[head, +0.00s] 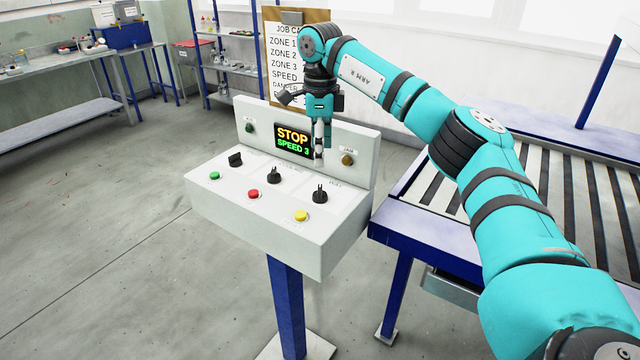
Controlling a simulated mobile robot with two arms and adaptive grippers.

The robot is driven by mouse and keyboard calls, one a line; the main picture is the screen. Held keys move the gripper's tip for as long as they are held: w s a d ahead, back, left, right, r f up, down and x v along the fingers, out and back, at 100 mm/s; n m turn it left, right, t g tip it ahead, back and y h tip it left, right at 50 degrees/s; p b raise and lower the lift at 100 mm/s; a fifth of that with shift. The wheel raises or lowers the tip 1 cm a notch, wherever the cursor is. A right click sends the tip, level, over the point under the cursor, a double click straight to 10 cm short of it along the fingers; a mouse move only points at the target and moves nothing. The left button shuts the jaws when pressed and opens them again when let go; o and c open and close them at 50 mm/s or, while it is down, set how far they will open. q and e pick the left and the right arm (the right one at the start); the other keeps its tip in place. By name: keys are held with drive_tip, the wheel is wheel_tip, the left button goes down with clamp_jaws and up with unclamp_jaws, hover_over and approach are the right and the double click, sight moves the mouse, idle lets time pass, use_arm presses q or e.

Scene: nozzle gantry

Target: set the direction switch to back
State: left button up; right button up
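The white control console (260,214) stands on a blue post. Three black switches sit on its sloping top: a left one (235,159), a middle one (273,176) and a right one (320,194). Their labels are too small to read, so I cannot tell which is the direction switch. The display (293,140) reads STOP in yellow and SPEED 3 in green. My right gripper (319,154) points down in front of the console's back panel, beyond the right switch and apart from it. Its fingers look narrow; their opening is unclear. My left gripper is out of view.
Green (214,175), red (253,194) and yellow (301,216) buttons lie along the console's front. A green lamp (249,128) and an amber lamp (347,160) are on the back panel. A roller conveyor (560,200) stands at right; floor at left is clear.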

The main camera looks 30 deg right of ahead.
sight(320, 188)
wheel_tip(320, 188, down, 10)
drive_tip(key=shift+r+p, duration=0.1)
drive_tip(key=shift+p, duration=0.6)
drive_tip(key=c, duration=1.2)
